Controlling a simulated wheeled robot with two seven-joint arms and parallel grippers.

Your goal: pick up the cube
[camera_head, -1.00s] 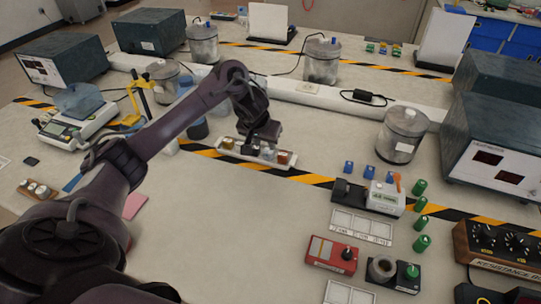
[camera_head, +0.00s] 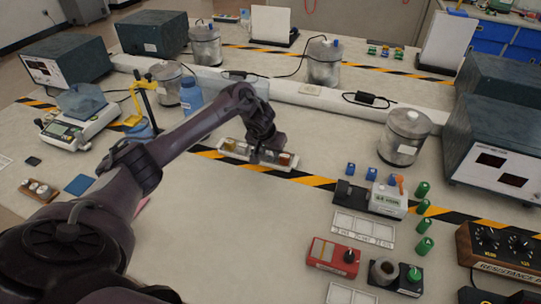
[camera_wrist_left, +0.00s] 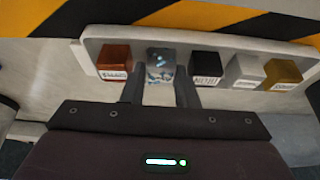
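A white tray (camera_head: 229,155) on the bench holds several small cubes in a row. In the left wrist view they are a copper cube (camera_wrist_left: 114,61), a shiny silver cube (camera_wrist_left: 161,62), a black cube (camera_wrist_left: 206,66), a light grey cube (camera_wrist_left: 245,70) and a gold cube (camera_wrist_left: 282,73). My left gripper (camera_head: 267,157) is low at the tray in the head view. In the left wrist view its fingers (camera_wrist_left: 160,80) are apart, one to each side of the shiny silver cube. I cannot tell whether they touch it. My right gripper is not in view.
A black-and-yellow tape strip (camera_head: 315,180) runs beside the tray. A glass jar (camera_head: 403,137), blue cubes (camera_head: 371,173) and green cylinders (camera_head: 423,207) stand to the right. A scale (camera_head: 78,125) is at the left. The bench in front of the tray is clear.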

